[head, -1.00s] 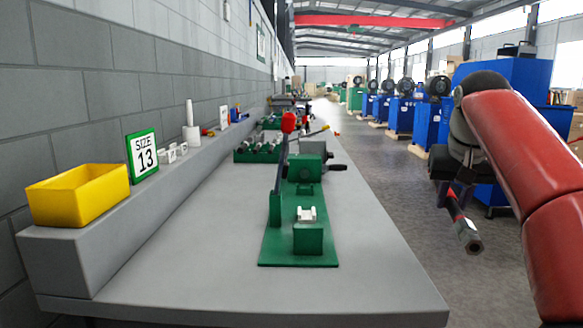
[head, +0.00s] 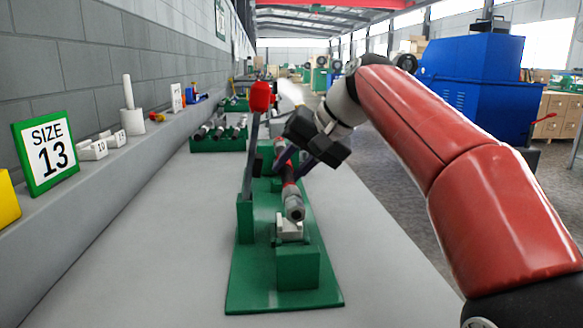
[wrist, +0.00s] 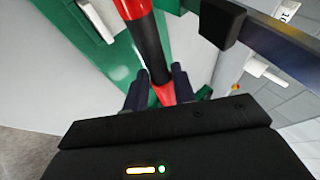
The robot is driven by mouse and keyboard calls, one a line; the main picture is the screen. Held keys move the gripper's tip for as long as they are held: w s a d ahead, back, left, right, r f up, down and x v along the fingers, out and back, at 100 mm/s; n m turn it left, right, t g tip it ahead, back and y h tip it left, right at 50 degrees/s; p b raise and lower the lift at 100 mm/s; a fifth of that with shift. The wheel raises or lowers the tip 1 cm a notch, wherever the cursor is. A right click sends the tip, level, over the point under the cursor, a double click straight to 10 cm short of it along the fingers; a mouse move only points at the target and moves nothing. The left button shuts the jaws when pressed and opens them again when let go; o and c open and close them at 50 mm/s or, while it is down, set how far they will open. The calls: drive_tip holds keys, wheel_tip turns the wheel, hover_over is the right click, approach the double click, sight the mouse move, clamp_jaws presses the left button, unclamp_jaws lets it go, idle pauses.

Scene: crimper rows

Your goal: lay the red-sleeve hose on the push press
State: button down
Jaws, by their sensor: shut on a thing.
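The red-sleeve hose (head: 288,173) is dark with red sleeve parts and a grey metal end fitting. My gripper (head: 292,163) is shut on it; the wrist view shows the hose (wrist: 147,45) running up from between the two fingers (wrist: 157,92). The green push press (head: 258,285) stands on the bench, with a white cradle (head: 290,231) on its front block. The fitting points toward the head camera and shows right at the top of the cradle. I cannot tell whether it touches. My gripper and wrist hide part of the press behind.
The press lever with its red knob (head: 260,97) stands upright just left of the hose. A green rack of fittings (head: 217,142) lies behind. The bench front is clear.

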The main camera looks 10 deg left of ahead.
drive_tip(key=shift+r, duration=0.2)
drive_tip(key=shift+f+b, duration=2.25)
drive_tip(key=shift+f, duration=1.1)
drive_tip(key=shift+d+f, duration=0.1)
drive_tip(key=shift+f, duration=0.35)
drive_tip(key=c, duration=1.1)
unclamp_jaws()
drive_tip(key=shift+f, duration=0.1)
drive_tip(key=shift+o, duration=0.2)
drive_tip(key=p+v, duration=0.1)
drive_tip(key=v, duration=0.7)
drive_tip(key=shift+p, duration=0.35)
drive_tip(key=shift+s, duration=0.1)
